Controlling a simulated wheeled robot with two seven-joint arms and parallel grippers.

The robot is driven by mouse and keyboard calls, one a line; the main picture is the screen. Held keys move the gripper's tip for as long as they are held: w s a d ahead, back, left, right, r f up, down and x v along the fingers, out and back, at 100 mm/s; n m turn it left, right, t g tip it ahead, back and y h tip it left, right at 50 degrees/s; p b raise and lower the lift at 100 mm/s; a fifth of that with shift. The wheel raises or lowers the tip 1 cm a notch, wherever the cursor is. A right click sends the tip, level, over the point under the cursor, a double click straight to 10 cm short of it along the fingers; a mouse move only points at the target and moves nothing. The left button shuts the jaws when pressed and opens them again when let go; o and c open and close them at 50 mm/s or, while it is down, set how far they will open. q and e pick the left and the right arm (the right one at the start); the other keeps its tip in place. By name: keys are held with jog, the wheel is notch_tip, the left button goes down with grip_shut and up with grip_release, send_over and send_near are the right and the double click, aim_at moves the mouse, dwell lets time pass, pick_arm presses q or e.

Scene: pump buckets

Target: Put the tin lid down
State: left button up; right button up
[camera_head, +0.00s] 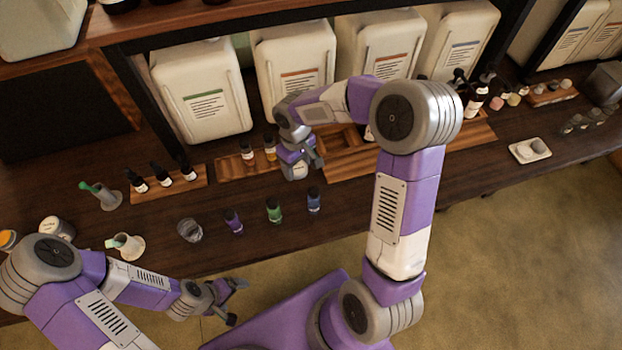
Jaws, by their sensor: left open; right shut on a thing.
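My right gripper (307,160) is over the back part of the counter, in front of the white canisters. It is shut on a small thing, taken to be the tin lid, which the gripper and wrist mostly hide. I cannot tell whether the lid touches the wood below. A small round grey container (190,230) stands near the counter's front edge. My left gripper (236,301) is open and empty, in front of the counter edge and low in the view.
Purple (233,222), green (273,211) and blue (313,200) bottles stand along the counter (215,205). A wooden rack (340,165) lies behind them, with dropper bottles on a wooden tray (168,185) to the left. A white dish (530,150) is at right.

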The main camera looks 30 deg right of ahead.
aim_at(299, 185)
notch_tip(299, 185, down, 8)
jog(key=shift+r+b, duration=0.2)
jog(key=shift+b, duration=0.9)
jog(key=shift+r, duration=0.1)
jog(key=shift+f+b, duration=0.35)
jog(key=shift+f, duration=0.2)
jog(key=o, duration=1.2)
jog(key=shift+r, duration=0.1)
